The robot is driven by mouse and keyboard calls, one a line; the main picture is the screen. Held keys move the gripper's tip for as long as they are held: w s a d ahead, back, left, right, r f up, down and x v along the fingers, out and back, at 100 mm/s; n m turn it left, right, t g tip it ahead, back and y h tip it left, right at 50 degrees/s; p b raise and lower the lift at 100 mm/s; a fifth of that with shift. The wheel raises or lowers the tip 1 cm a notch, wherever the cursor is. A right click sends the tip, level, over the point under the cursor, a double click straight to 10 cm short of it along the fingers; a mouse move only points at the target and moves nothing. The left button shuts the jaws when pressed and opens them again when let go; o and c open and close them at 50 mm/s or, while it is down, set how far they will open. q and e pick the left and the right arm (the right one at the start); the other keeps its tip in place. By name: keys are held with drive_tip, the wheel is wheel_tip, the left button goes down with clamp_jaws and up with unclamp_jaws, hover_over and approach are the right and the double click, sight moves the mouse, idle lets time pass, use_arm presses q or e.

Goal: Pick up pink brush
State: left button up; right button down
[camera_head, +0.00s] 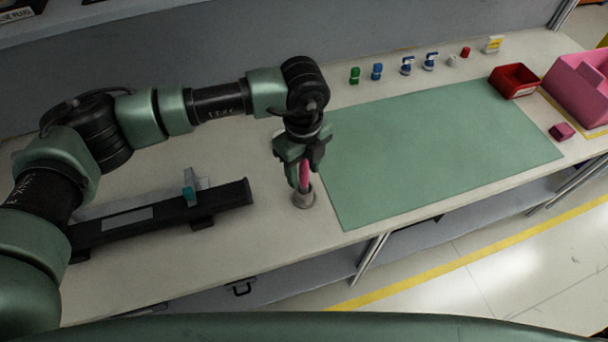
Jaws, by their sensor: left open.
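The pink brush (304,175) stands upright in a small grey round holder (303,198) on the bench, left of the green mat. My left gripper (302,178) points down from above, with its fingers around the brush's upper part. Its jaws are open, and I cannot tell whether either finger touches the brush. The brush's top is hidden by the gripper, and its lower end is inside the holder. My right gripper is not in view.
A green mat (430,150) covers the middle of the bench. A black rail fixture (160,220) lies to the left. Several small green, blue and white parts, a red bin (514,80), a pink bin (580,90) and a small pink block (562,131) are at the back and right.

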use_arm(q)
clamp_jaws()
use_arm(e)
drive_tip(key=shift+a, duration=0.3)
use_arm(q)
drive_tip(key=shift+r, duration=0.1)
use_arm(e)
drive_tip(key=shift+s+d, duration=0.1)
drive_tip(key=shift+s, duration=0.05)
